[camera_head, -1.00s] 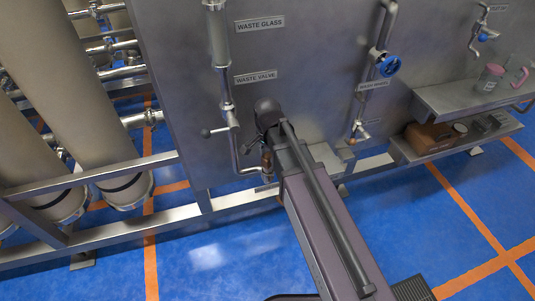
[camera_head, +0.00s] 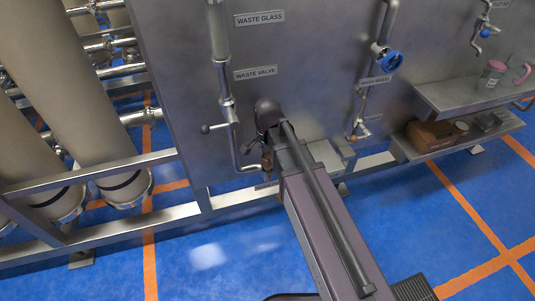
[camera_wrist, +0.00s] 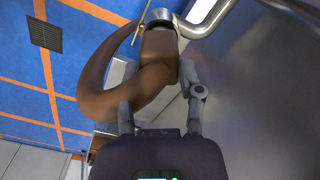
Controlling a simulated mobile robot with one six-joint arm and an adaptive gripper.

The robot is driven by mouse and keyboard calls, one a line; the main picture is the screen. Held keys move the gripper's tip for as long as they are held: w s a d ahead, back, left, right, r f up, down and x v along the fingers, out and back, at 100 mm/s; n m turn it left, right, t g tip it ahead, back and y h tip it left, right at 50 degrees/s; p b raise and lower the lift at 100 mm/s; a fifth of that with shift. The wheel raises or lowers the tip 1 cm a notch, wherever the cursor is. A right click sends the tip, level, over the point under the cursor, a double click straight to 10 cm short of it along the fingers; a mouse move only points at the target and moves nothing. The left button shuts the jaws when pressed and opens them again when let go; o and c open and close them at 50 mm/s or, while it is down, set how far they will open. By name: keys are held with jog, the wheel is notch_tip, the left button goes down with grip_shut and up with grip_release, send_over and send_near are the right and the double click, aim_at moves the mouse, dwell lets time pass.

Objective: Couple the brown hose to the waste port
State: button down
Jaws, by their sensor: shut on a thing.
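My gripper (camera_wrist: 160,78) is shut on the brown hose (camera_wrist: 112,92) close to its squared end piece. That end faces the open end of the steel waste port (camera_wrist: 164,17) at the top of the wrist view. The two look lined up and very close; I cannot tell whether they touch. In the head view my wrist hides most of the gripper, and only a bit of brown hose (camera_head: 267,161) shows beside the waste pipe (camera_head: 236,158). The waste valve (camera_head: 208,129) has its handle pointing left.
The steel panel (camera_head: 310,90) stands close behind my arm. A blue handwheel (camera_head: 391,61) and pipe are to the right. Shelves (camera_head: 460,143) at far right hold a brown box (camera_head: 428,134) and a pink-lidded jug (camera_head: 494,70). A frame rail (camera_head: 120,228) runs low along the panel.

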jog(key=shift+f+b, duration=0.45)
jog(key=shift+f, duration=0.05)
jog(key=shift+c, duration=0.8)
grip_release()
jog(key=shift+r, duration=0.1)
notch_tip(320, 180, up, 5)
jog(key=p, duration=0.5)
jog(key=shift+f, duration=0.2)
jog(key=shift+f+b, duration=2.4)
jog(key=shift+b, duration=0.1)
notch_tip(320, 180, up, 9)
jog(key=p, duration=0.8)
jog(key=shift+f+p, duration=0.15)
jog(key=shift+p, duration=0.25)
jog(key=w+d+m, duration=0.3)
jog(key=w+d, duration=0.1)
jog(key=d, duration=0.5)
jog(key=w+d+m, duration=0.3)
jog(key=w+d, duration=0.2)
jog(key=d, duration=0.3)
jog(key=shift+d, duration=0.4)
